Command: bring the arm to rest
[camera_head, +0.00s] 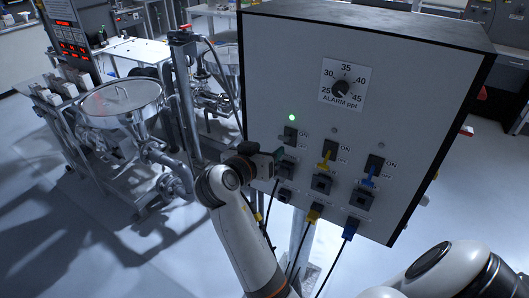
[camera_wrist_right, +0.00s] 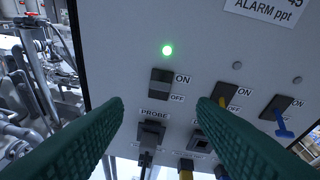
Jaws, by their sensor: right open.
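My right gripper (camera_head: 274,162) is in front of the lower left of a grey control box (camera_head: 300,70). In the right wrist view its two green fingers (camera_wrist_right: 161,103) are spread apart with nothing between them. Beyond the gap are a black ON/OFF switch (camera_wrist_right: 161,83), below a lit green lamp (camera_wrist_right: 168,50), and a socket labelled PROBE (camera_wrist_right: 151,133). The fingertips look apart from the panel, but the exact distance is hard to tell. My left gripper is not in view.
The panel carries an ALARM ppt dial (camera_head: 341,88), a yellow-tagged switch (camera_head: 329,152) and a blue-tagged switch (camera_head: 374,165). Cables hang below the box, near my forearm. A steel hopper (camera_head: 122,98) with pipework stands at left. Floor at lower left is clear.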

